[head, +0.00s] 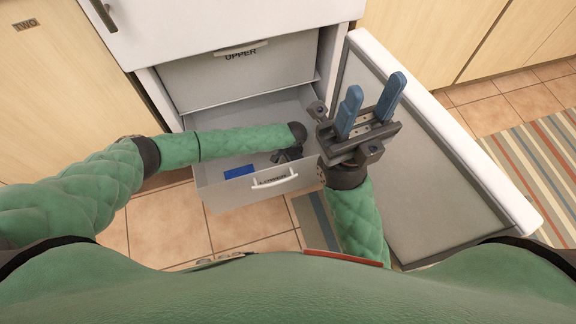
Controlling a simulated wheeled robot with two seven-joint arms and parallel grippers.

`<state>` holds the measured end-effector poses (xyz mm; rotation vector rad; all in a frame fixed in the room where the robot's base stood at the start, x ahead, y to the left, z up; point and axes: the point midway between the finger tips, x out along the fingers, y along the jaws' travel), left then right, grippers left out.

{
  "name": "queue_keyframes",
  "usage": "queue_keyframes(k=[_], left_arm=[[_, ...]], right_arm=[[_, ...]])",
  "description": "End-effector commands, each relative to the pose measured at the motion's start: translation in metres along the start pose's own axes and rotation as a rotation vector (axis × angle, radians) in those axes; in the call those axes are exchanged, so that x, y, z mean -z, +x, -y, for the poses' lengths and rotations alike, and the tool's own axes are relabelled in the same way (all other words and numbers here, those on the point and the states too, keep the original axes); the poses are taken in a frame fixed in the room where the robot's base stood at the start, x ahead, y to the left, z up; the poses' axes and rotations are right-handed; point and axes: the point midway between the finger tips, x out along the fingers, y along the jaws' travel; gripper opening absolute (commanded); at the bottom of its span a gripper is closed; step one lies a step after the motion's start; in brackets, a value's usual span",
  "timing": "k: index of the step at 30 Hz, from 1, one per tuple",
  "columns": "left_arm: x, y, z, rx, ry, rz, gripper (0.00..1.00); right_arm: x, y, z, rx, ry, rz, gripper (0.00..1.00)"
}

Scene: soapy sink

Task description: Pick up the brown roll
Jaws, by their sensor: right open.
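I do not see a brown roll anywhere in the head view. My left arm reaches in from the left over the open lower drawer (208,192). My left gripper (287,155) is a small dark shape at the drawer's right side, and its fingers are hidden or too small to make out. My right gripper (376,90) is raised in front of the open white door, its two blue fingers apart with nothing between them.
The closed upper drawer (205,80) is behind the lower one. A blue flat thing (239,172) shows near the lower drawer's front. The open door (455,140) blocks the right side. Wooden cabinets (60,90) stand at left. A striped rug (535,165) lies on the tiled floor.

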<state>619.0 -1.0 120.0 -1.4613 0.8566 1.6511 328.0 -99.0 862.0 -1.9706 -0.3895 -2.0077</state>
Motion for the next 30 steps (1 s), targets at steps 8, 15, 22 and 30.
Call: queue_keyframes(k=[8,15,22,30], left_arm=[[0.000,-0.001,0.000,0.000,0.000,0.000,0.58],[0.000,-0.001,0.000,0.000,0.000,0.000,0.50],[-0.003,-0.018,0.001,0.000,-0.001,-0.001,0.50],[-0.008,-0.067,0.000,-0.001,0.001,-0.001,0.50]], right_arm=[[0.000,-0.001,0.000,-0.001,-0.001,0.003,0.42],[0.000,-0.001,0.000,-0.001,-0.001,0.005,0.42],[0.000,0.005,0.000,0.004,-0.009,0.005,0.42],[0.004,0.012,-0.002,0.016,-0.043,0.021,0.42]])
